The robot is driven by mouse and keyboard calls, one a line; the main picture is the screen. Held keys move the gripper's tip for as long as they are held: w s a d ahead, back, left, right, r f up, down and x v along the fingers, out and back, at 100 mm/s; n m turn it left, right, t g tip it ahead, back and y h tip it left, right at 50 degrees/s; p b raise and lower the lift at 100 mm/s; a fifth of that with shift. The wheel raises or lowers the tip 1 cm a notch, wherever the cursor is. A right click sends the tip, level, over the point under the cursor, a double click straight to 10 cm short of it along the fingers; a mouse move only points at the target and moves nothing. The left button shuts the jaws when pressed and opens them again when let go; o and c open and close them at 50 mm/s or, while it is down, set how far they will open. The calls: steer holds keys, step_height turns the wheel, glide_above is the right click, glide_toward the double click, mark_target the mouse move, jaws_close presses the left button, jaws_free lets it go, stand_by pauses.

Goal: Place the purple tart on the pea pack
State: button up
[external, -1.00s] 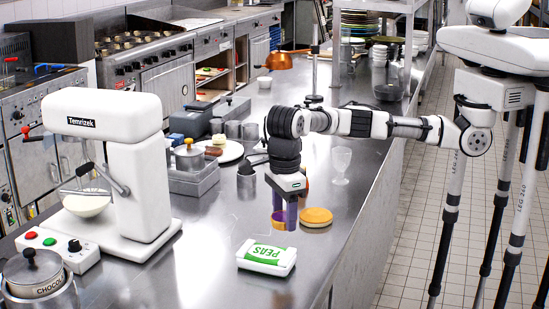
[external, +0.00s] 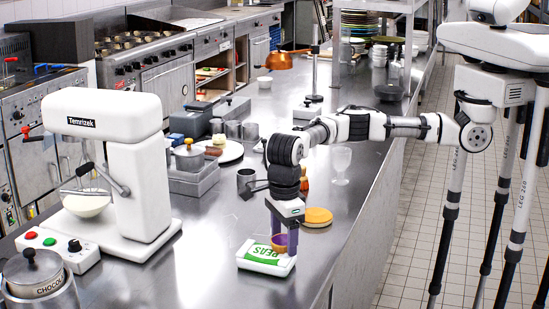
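The pea pack (external: 264,257), a white tray with a green "PEAS" label, lies on the steel counter. My gripper (external: 284,242) points down over the back right part of the pack, its purple fingers closed around the small tart (external: 279,241). The tart shows an orange-brown rim with some purple. It is at the pack's top; I cannot tell whether it touches the pack or hovers just above. The fingers partly hide the tart and the pack's right side.
A round orange-topped item (external: 318,217) lies just behind and right of my gripper. A glass goblet (external: 341,163) stands farther back. A white mixer (external: 110,170) is on the left. The counter between mixer and pack is clear.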

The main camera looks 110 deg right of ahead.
mark_target(284, 240)
steer(key=shift+o, duration=0.5)
steer(key=shift+r, duration=0.15)
step_height(284, 240, up, 12)
steer(key=b, duration=0.1)
steer(key=shift+b, duration=0.4)
steer(key=shift+a, duration=0.1)
